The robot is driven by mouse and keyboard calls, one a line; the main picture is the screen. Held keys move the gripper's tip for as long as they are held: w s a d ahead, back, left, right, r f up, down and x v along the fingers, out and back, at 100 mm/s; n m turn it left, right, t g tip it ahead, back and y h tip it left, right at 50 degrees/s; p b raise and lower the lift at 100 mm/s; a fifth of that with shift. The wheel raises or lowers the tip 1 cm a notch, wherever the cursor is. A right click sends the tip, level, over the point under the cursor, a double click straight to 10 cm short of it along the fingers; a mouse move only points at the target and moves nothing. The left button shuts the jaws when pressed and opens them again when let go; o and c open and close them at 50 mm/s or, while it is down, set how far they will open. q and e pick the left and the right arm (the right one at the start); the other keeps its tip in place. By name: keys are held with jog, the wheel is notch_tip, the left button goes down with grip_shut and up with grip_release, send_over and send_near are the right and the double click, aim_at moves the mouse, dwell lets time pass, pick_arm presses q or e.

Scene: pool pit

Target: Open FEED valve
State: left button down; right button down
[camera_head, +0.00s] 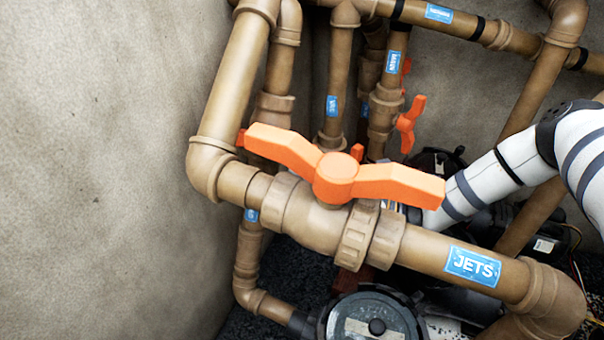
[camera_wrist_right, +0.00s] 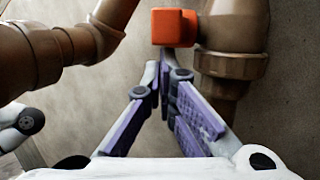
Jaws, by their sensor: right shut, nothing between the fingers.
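No label that I can read says FEED. In the head view, the closest valve has a large orange handle (camera_head: 337,178) and sits on the pipe labelled JETS (camera_head: 472,266). A smaller orange valve handle (camera_head: 408,124) shows further back. My right arm reaches in from the right and goes behind the JETS valve, which hides its gripper. In the right wrist view, my right gripper (camera_wrist_right: 165,65) is shut and empty, with its tips just below an orange handle end (camera_wrist_right: 174,28) beside a brown pipe. I cannot tell if they touch. My left gripper is not in view.
Several brown pipes with small blue labels (camera_head: 393,62) crowd the back. A round-lidded pump (camera_head: 374,326) stands below. Bare concrete wall (camera_head: 95,150) fills the left. In the wrist view, another brown pipe (camera_wrist_right: 45,55) runs at left.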

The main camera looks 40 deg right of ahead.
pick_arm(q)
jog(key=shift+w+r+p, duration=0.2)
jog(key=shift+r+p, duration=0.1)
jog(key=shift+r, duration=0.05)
pick_arm(e)
jog(key=shift+d+r+g, duration=0.15)
jog(key=shift+r+g, duration=0.1)
jog(key=shift+g, duration=0.05)
pick_arm(q)
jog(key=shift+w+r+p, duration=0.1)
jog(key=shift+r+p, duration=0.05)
jog(key=shift+p, duration=0.15)
pick_arm(e)
jog(key=shift+d+r+n, duration=0.1)
jog(key=shift+n, duration=0.2)
